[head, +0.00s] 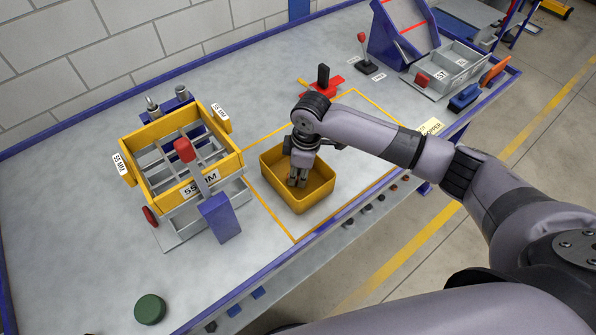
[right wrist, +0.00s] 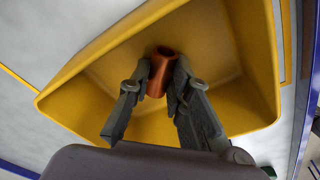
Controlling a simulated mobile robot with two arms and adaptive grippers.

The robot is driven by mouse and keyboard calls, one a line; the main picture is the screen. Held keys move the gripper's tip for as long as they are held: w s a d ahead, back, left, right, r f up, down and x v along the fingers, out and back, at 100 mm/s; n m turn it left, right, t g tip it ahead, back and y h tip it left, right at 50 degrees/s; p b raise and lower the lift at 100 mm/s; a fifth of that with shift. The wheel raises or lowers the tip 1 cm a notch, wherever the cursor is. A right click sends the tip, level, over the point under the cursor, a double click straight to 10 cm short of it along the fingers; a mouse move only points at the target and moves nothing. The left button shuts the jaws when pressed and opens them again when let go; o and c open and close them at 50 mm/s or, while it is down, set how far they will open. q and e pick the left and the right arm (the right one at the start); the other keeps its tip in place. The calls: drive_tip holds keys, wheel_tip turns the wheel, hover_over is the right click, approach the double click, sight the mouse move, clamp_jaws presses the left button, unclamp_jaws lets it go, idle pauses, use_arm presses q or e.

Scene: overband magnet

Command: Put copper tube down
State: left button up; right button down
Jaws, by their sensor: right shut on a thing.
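The copper tube (right wrist: 161,71) is a short reddish-brown cylinder. In the right wrist view it stands out between the two fingers of my right gripper (right wrist: 158,88), which is shut on it. The yellow bin (right wrist: 85,93) surrounds the tube and the fingertips in that view. In the head view my right gripper (head: 298,182) reaches down into the yellow bin (head: 303,204), and the tube is hidden there. I cannot tell whether the tube touches the bin floor. My left gripper is not in view.
The bin stands inside a yellow outline (head: 268,205) on the grey bench (head: 75,215). A yellow frame marked 55 MM (head: 150,195) stands left of it. A red block with a black handle (head: 322,86) is behind. A green disc (head: 150,309) lies front left. The bench's far left is clear.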

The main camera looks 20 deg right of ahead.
drive_tip(key=shift+f, duration=0.15)
drive_tip(key=c, duration=1.5)
unclamp_jaws()
drive_tip(key=shift+o, duration=0.2)
wheel_tip(320, 180, up, 12)
drive_tip(key=d+b, duration=0.1)
drive_tip(key=shift+s+d, duration=0.15)
drive_tip(key=shift+s, duration=0.15)
